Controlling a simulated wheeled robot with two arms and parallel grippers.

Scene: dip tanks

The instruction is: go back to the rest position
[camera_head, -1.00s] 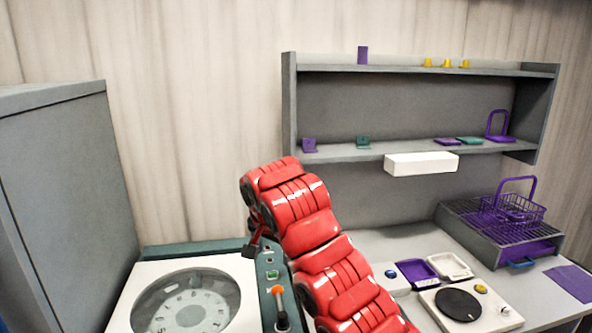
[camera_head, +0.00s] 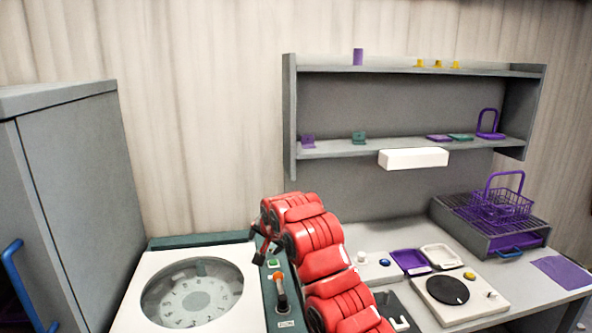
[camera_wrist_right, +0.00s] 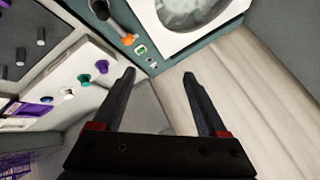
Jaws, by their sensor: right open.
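My right arm, red, rises from the bottom middle of the head view and bends over at the top. My right gripper (camera_head: 262,248) is small and dark there, hanging beside the control strip of the white-topped machine. In the right wrist view my right gripper (camera_wrist_right: 159,76) has its two black fingers apart with nothing between them. My left gripper is in neither view.
The machine (camera_head: 135,310) has a round window and an orange-tipped lever (camera_head: 280,285). A grey cabinet (camera_head: 75,180) stands left. Right are a shelf unit (camera_head: 400,68), a purple basket (camera_head: 500,205), a purple tray (camera_head: 410,262) and a black-disc device (camera_head: 475,305).

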